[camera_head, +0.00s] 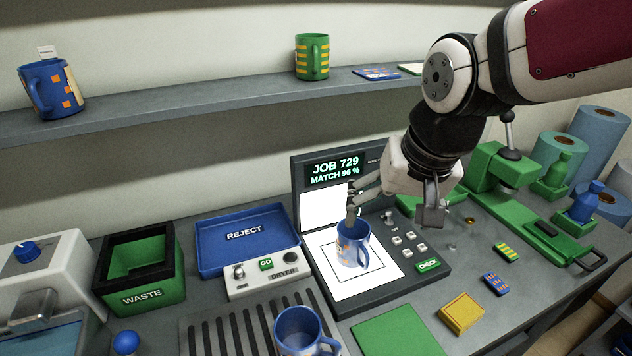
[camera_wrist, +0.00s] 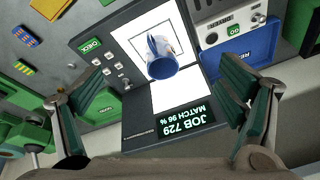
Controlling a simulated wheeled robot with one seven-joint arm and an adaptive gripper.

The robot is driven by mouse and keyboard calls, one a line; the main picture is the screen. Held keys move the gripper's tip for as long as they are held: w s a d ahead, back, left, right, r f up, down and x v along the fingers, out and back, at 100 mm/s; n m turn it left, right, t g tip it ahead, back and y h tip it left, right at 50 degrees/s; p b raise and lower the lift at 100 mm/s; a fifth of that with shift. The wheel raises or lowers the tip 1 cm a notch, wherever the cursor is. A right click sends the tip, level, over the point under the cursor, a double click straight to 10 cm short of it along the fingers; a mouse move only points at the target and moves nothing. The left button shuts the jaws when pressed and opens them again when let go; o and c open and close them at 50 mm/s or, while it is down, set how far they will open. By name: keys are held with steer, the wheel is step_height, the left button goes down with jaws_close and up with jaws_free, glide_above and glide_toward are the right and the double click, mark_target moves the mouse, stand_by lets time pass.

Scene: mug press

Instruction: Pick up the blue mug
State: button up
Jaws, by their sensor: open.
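A blue mug with orange and white patches (camera_head: 352,246) stands upright on the white square of the check station. In the wrist view this blue mug (camera_wrist: 163,66) appears between the spread fingers, with its handle toward the upper left. My gripper (camera_head: 366,203) is open and empty, reaching down above and behind this mug. The wrist view also shows my gripper (camera_wrist: 162,80) with its fingers wide apart. A plain-looking blue mug (camera_head: 298,328) stands at the front edge of the picture, partly cut off. Another blue mug with orange patches (camera_head: 58,88) is on the shelf.
The station's screen (camera_head: 334,170) reads JOB 729, MATCH 96 %. A blue REJECT tray (camera_head: 215,262) and a green WASTE bin (camera_head: 172,290) stand left. A green press (camera_head: 500,165) stands right. A green mug (camera_head: 312,57) is on the shelf (camera_head: 200,102).

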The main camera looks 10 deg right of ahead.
steer(key=w+a+f+m+h+p, duration=0.2)
steer(key=w+f+m+h+p, duration=0.15)
steer(key=w+f, duration=0.6)
steer(key=b, duration=0.1)
glide_toward(354, 235)
steer(key=shift+s+d+f, duration=0.1)
steer(key=shift+s+f, duration=0.15)
steer(key=shift+f, duration=0.3)
steer(key=shift+s+d+f, duration=0.1)
steer(key=shift+s+f, duration=0.2)
steer(key=shift+f, duration=0.25)
steer(key=shift+x, duration=2.6)
steer(key=shift+w, duration=0.1)
steer(key=shift+c, duration=0.6)
steer(key=c, duration=1.4)
steer(key=shift+c, duration=0.8)
steer(key=shift+r, duration=0.15)
